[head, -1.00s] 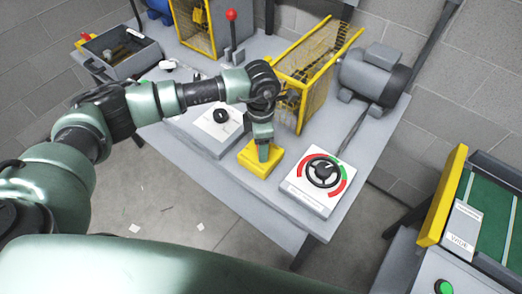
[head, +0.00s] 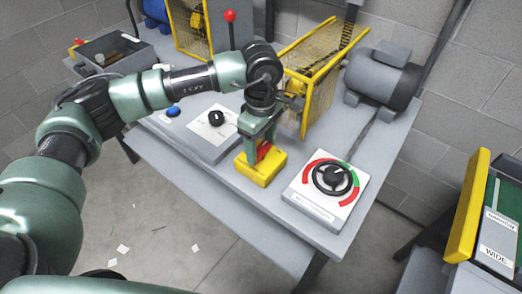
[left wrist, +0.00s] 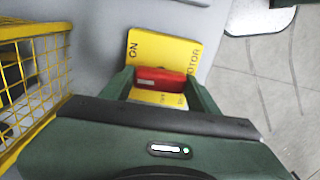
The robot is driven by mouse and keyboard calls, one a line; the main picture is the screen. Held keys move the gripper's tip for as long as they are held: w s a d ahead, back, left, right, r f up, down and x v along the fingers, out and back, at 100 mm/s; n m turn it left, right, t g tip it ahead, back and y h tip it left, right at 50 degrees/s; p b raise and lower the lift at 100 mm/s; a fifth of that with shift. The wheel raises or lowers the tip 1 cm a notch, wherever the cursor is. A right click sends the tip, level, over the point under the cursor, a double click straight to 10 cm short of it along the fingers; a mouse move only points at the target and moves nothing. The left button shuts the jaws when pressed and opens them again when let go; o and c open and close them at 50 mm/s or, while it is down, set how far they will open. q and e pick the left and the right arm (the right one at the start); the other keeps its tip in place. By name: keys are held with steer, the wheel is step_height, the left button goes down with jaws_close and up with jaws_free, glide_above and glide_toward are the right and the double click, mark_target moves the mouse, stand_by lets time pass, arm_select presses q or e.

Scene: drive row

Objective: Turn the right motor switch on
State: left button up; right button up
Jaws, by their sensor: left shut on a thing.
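The motor switch is a yellow box (head: 258,172) on the grey table, in front of the right-hand caged drive. It also shows in the left wrist view (left wrist: 178,50), with "ON" and "MOTOR" lettering on its face. A red switch handle (left wrist: 160,77) stands on it and also shows in the head view (head: 264,150). My left gripper (head: 260,154) points down over the box, its two fingers on either side of the red handle and shut on it. Part of the box face is hidden by the gripper. My right gripper is in neither view.
A dial with red and green arcs (head: 327,188) lies right of the switch. A grey motor (head: 381,78) and yellow mesh guard (head: 325,95) stand behind. A panel with a black knob (head: 210,137) is to the left. A green conveyor stands at far right.

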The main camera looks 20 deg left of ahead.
mark_target(261, 148)
arm_select(q)
steer(key=shift+r+m, duration=0.1)
steer(key=shift+m, duration=0.2)
steer(key=o, duration=1.4)
steer(key=shift+c, duration=0.2)
step_height(261, 148, up, 8)
steer(key=shift+f+b, duration=0.1)
steer(key=shift+b, duration=0.6)
steer(key=shift+f, duration=0.1)
